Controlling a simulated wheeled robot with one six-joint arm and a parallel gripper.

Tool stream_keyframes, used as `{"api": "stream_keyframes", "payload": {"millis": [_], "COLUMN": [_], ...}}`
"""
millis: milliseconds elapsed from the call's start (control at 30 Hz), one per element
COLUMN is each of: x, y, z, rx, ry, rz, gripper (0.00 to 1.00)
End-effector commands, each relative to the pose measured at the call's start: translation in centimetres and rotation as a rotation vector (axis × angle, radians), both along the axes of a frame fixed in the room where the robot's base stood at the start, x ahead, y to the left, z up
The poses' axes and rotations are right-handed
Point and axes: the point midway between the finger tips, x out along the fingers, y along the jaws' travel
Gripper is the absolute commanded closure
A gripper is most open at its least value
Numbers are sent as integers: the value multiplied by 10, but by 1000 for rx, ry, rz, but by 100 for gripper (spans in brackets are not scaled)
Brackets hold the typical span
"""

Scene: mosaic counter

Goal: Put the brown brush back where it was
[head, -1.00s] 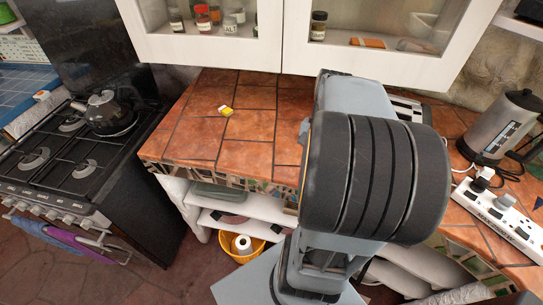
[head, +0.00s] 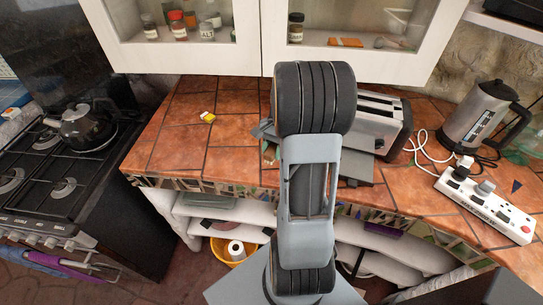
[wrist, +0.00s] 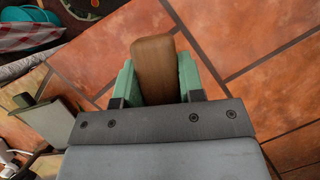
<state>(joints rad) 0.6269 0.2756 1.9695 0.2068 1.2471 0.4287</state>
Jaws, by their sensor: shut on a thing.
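The brown brush (wrist: 153,62) shows in the wrist view as a smooth wooden piece with a rounded end. My gripper (wrist: 158,82) is shut on it, with a green finger on each side. The brush sticks out past the fingertips over the orange tiles. The rest of the brush is hidden behind the gripper body. In the head view my own arm covers most of the gripper, and I cannot make out the brush there.
The tiled counter (head: 207,146) is mostly clear left of my arm, with a small yellow-and-white item (head: 208,117). A toaster (head: 375,122) stands close right of the arm. Farther right are a kettle (head: 478,117) and a power strip (head: 485,205). A cabinet (head: 187,57) hangs above.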

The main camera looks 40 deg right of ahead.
Motion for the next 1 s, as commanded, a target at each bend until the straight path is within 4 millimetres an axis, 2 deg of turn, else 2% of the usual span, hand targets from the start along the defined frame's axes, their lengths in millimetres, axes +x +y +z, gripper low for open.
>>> {"api": "stream_keyframes", "payload": {"millis": [267, 533, 933, 967, 1000], "x": [8, 9, 9, 9, 9], "y": [-3, -3, -4, -4, -4], "z": [-10, -41, -46, -46, -46], "rx": [1, 1, 0, 0, 0], "ry": [0, 3, 0, 0, 0], "rz": [0, -1, -1, -1, -1], "gripper": [86, 86, 86, 63, 60]}}
